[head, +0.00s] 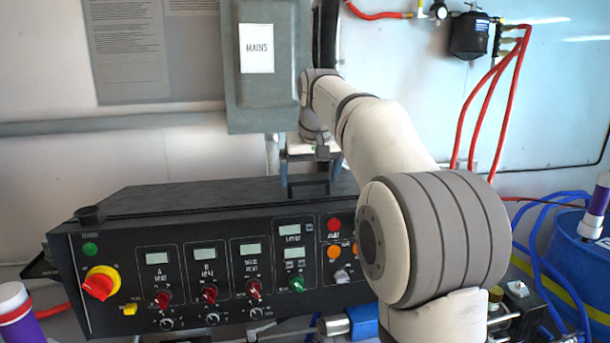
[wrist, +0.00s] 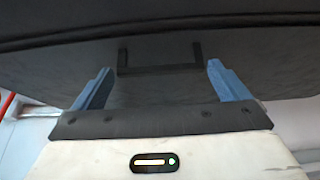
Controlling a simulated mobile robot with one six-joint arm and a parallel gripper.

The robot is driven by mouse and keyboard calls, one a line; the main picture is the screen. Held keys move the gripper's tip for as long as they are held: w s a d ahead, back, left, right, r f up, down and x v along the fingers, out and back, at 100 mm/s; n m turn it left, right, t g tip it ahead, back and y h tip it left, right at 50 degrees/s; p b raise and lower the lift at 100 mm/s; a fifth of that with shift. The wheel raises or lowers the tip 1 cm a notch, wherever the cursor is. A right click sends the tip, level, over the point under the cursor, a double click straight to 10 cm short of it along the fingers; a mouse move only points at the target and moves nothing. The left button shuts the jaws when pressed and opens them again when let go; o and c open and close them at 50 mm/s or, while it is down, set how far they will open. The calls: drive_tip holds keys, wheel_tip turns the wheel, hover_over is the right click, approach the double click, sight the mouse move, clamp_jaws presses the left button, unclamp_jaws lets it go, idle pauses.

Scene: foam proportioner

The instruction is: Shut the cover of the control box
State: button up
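The black control box (head: 215,270) stands low across the head view, its front panel full of knobs and small displays. Its dark cover (head: 200,197) lies along the top; I cannot tell how far it is raised. A black U-shaped handle (head: 309,188) shows near the cover's right part. In the wrist view the handle (wrist: 160,69) is ahead, between and beyond the fingertips, against the dark cover surface (wrist: 245,50). My gripper (head: 309,172) is at the handle, fingers pointing down. Its blue-grey fingers are wide apart and hold nothing in the wrist view (wrist: 160,82). Contact with the handle is unclear.
A grey wall box (head: 268,95) labelled MAINS is right behind my wrist. Red hoses (head: 488,95) hang at the right, with a blue drum (head: 580,262) and blue hoses below. A purple-and-white bottle (head: 18,318) stands at the lower left. My arm hides the box's right end.

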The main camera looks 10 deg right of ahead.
drive_tip(key=shift+o, duration=0.3)
drive_tip(key=shift+s+r, duration=0.1)
drive_tip(key=shift+s, duration=0.05)
drive_tip(key=v, duration=0.7)
drive_tip(key=shift+r, duration=0.3)
drive_tip(key=shift+s, duration=0.1)
